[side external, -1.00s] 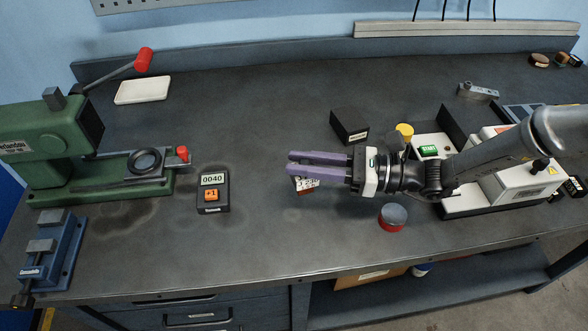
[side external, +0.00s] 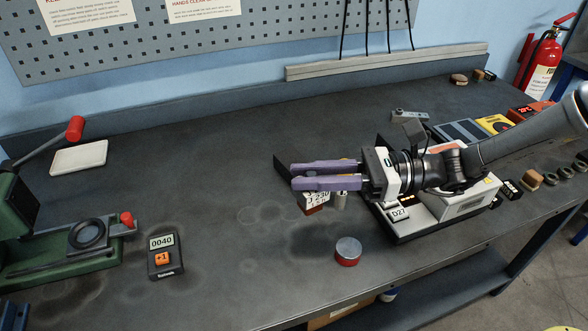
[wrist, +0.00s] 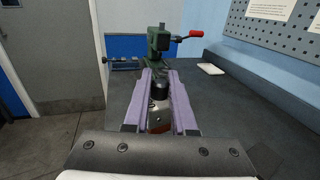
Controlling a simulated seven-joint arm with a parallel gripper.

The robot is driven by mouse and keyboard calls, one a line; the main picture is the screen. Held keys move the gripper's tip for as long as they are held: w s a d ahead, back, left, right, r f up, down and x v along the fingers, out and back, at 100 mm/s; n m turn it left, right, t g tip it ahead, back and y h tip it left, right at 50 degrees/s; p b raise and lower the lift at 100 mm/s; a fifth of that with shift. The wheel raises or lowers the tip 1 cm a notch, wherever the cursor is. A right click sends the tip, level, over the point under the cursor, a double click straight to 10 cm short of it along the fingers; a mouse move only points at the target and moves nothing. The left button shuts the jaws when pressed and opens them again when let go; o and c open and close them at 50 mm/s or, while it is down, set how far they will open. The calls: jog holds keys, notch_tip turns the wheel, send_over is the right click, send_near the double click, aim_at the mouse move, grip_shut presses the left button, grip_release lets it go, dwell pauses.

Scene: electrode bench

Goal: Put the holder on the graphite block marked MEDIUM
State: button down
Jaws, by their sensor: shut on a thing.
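My gripper (side external: 326,176) is shut, with its purple fingers pointing left above the bench. A small piece with a white printed label and a reddish-brown lower edge (side external: 315,198) hangs at the fingers; I take it to be the holder. In the wrist view a dark rounded top, a shiny metal part and a reddish-brown part (wrist: 159,127) show between the fingers. A dark block (side external: 287,172), perhaps a graphite block, is behind the fingers and partly hidden. I cannot read the word MEDIUM anywhere.
A red-and-grey round puck (side external: 348,251) stands in front of my gripper. A counter reading 0040 (side external: 162,257) and a green press (side external: 70,250) are at left. A white machine (side external: 455,205) is at right. A white tray (side external: 79,158) lies at back left.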

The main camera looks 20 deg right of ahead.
jog(key=w+d+r+m+t+h, duration=0.1)
jog(key=w+d+r+m+t, duration=0.15)
jog(key=w+d, duration=0.75)
send_over(281, 162)
jog(key=shift+n+t, duration=0.25)
jog(key=shift+f, duration=6.35)
jog(key=shift+f, duration=0.2)
jog(key=c, duration=0.7)
grip_release()
jog(key=shift+f, duration=0.1)
jog(key=shift+c, duration=0.2)
